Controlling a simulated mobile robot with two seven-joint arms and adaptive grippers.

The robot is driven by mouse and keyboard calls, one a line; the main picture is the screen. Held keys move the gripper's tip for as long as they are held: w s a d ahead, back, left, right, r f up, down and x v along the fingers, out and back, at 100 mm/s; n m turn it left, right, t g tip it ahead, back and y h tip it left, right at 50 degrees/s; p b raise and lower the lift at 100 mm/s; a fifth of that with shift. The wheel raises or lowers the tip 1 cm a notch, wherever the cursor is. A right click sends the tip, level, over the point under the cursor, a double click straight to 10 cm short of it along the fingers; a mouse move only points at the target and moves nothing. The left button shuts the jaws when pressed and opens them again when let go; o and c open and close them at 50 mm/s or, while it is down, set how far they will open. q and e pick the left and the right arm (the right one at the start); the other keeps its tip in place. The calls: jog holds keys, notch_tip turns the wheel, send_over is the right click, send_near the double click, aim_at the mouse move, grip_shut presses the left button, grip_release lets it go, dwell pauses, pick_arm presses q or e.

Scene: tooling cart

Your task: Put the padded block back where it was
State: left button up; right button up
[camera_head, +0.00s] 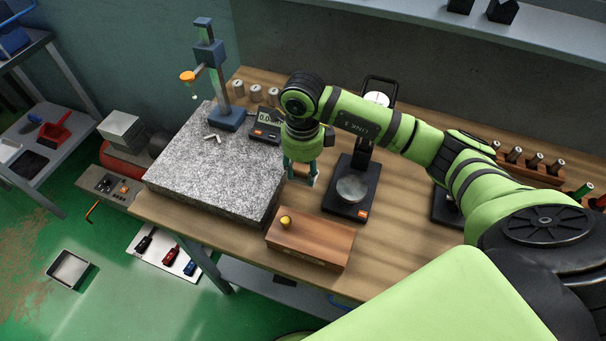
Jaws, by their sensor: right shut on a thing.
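My right gripper (301,174) points down over the wooden bench, just right of the granite plate (215,160) and behind the wooden box with a yellow knob (310,242). I cannot tell whether the block touches the bench top. My left gripper is not in view.
A dial gauge stand (351,188) stands close to the right of the gripper. A digital readout (267,126) and a blue height stand (227,117) are at the plate's back. Several metal cylinders (255,92) line the back. Bare bench (392,242) shows at the front right.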

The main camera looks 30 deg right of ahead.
aim_at(303, 180)
notch_tip(303, 180, down, 3)
jog(key=shift+f+p, duration=0.2)
jog(key=shift+p, duration=0.65)
jog(key=shift+f, duration=0.25)
jog(key=shift+f, duration=0.1)
jog(key=shift+f, duration=0.15)
jog(key=o, duration=1.1)
